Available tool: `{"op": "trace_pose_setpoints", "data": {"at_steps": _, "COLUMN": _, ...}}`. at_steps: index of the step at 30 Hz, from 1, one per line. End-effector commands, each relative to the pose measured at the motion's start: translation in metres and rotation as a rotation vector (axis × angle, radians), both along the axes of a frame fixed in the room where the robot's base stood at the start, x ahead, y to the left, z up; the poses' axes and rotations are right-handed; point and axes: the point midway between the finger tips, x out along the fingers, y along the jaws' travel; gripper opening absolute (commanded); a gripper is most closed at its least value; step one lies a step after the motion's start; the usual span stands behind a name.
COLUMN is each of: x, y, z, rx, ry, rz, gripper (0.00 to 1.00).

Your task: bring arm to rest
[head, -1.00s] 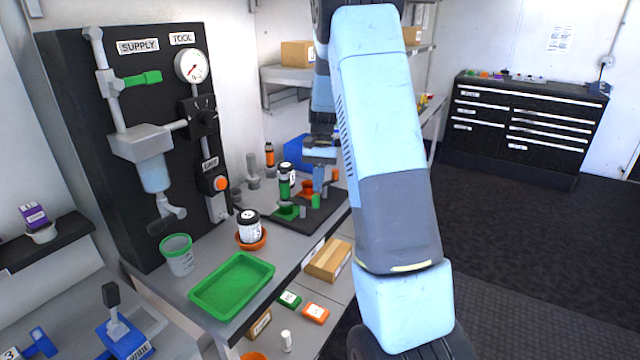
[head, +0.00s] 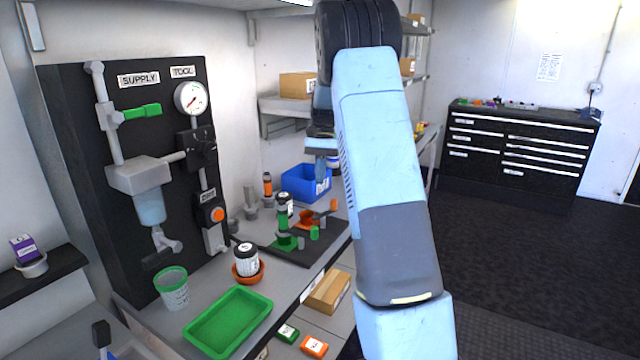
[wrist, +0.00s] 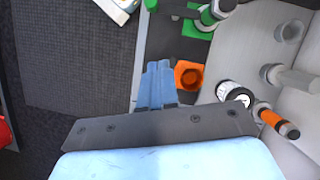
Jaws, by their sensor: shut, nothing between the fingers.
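My light blue arm fills the middle of the head view, rising from the lower right and folding over near the top. In the wrist view my gripper (wrist: 157,85) shows as two blue fingers pressed together with nothing between them. It hangs above the bench, beside an orange holder (wrist: 188,75).
The bench holds a green tray (head: 229,320), a clear cup with a green rim (head: 172,288), a white canister in an orange dish (head: 247,262) and a blue bin (head: 304,184). The supply panel (head: 80,170) stands left. A black drawer cabinet (head: 520,150) stands far right over open floor.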

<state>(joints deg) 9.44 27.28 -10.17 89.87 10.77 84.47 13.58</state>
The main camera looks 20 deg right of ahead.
Motion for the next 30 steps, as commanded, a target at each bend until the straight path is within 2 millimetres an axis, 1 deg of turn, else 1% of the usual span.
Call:
{"op": "trace_pose_setpoints", "data": {"at_steps": 14, "x": 0.000, "y": -0.001, "z": 0.000, "rx": 0.000, "ry": 0.000, "rz": -0.001, "gripper": 0.00}}
{"op": "trace_pose_setpoints", "data": {"at_steps": 17, "x": -0.003, "y": 0.001, "z": 0.005, "rx": -0.002, "ry": -0.010, "rz": 0.004, "gripper": 0.00}}
{"op": "trace_pose_setpoints", "data": {"at_steps": 20, "x": -0.013, "y": 0.008, "z": 0.018, "rx": -0.005, "ry": -0.037, "rz": 0.019, "gripper": 0.00}}
{"op": "trace_pose_setpoints", "data": {"at_steps": 23, "x": -0.028, "y": 0.018, "z": 0.036, "rx": -0.012, "ry": -0.083, "rz": 0.046, "gripper": 0.00}}
{"op": "trace_pose_setpoints", "data": {"at_steps": 30, "x": -0.076, "y": 0.046, "z": 0.077, "rx": -0.038, "ry": -0.205, "rz": 0.124, "gripper": 0.00}}
